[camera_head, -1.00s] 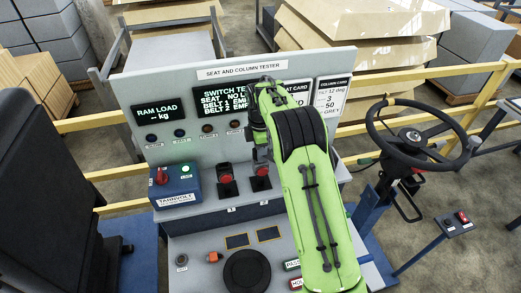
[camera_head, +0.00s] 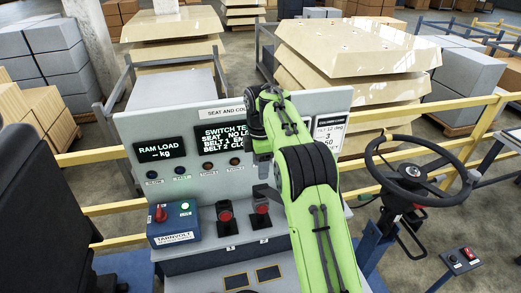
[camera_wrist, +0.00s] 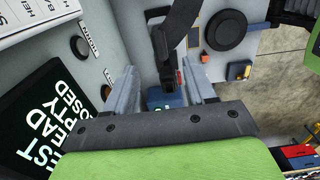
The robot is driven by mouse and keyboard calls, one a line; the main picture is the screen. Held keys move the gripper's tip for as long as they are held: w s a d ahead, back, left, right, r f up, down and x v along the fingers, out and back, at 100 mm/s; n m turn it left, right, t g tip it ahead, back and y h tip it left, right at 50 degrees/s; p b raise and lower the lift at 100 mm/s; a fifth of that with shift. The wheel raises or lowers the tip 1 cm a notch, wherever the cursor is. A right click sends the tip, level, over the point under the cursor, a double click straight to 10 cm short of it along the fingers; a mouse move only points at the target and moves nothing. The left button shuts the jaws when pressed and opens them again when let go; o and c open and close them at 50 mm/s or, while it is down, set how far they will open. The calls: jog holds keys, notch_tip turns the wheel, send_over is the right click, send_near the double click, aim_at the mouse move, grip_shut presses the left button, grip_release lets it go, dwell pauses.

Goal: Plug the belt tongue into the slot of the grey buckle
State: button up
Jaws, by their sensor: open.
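Two buckles stand on the shelf in the head view, the left one (camera_head: 225,213) beside label 1, the right one (camera_head: 262,206) by label 2, both with red tops. My gripper (camera_head: 266,188) is over the right one, partly hidden by my green arm. In the wrist view, my gripper (camera_wrist: 165,92) is open, its grey fingers apart. Between and beyond them is a dark strap (camera_wrist: 181,32) running down to a dark piece with a red edge (camera_wrist: 179,79). I cannot clearly make out the tongue or slot. The display (camera_head: 226,137) reads BELT 2 "CLO…".
A blue box (camera_head: 173,222) with a red knob and green light stands left of the buckles. The tester panel (camera_head: 150,120) rises behind. A steering wheel (camera_head: 412,172) is at right, a black seat (camera_head: 40,215) at left. A yellow rail (camera_head: 455,150) runs behind.

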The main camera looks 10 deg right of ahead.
notch_tip(320, 180, up, 6)
jog(key=shift+f+p, duration=0.25)
jog(key=shift+p, duration=0.25)
